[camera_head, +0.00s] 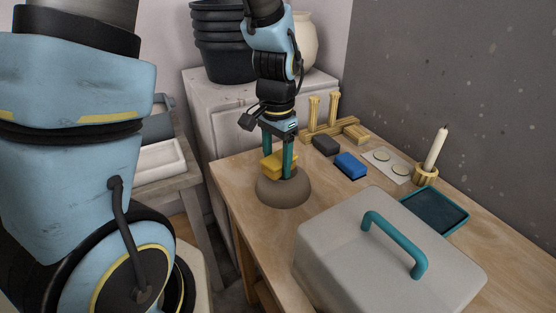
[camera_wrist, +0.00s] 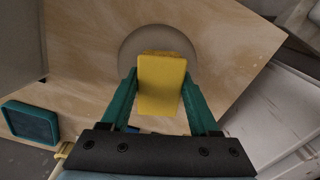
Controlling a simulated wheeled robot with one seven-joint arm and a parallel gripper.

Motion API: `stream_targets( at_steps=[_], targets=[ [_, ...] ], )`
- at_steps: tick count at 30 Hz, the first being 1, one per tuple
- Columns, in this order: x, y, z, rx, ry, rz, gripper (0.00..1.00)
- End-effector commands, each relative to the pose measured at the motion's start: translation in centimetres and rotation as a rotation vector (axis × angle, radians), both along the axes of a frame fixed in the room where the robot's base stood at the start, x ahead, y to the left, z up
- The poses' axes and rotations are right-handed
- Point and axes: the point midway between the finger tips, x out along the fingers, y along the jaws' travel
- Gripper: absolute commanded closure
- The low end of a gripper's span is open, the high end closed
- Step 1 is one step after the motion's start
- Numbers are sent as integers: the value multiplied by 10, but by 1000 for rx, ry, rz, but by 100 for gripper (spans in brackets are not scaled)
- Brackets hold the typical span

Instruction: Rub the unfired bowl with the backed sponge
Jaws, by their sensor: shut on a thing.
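My gripper (camera_head: 279,159) points down with teal fingers shut on a yellow backed sponge (camera_head: 270,166). In the wrist view the yellow sponge (camera_wrist: 161,84) sits between the two fingers, with a rougher strip along its far edge. The unfired bowl (camera_head: 284,188) is a brown-grey dome, lying rim down on the wooden table. The sponge is at the top of the bowl and overlaps it in both views; whether they touch I cannot tell. In the wrist view the bowl (camera_wrist: 133,44) shows behind the sponge, partly hidden by it.
A large grey box lid (camera_head: 340,235) with a teal handle fills the table's front right. Behind the bowl are a dark block (camera_head: 326,145), a blue block (camera_head: 350,165), a wooden rack (camera_head: 335,128), a candle (camera_head: 435,150) and a teal tray (camera_head: 436,209). Bare table lies left of the bowl.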

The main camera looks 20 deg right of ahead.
Motion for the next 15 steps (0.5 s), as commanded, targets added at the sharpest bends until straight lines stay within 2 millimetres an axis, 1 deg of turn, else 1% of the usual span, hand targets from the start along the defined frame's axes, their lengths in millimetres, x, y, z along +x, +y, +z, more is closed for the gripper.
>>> stream_targets(
  at_steps=[1,15],
  targets=[
    [0,0,8,-1,0,0,90],
    [1,0,62,-1,0,1,90]
  ],
)
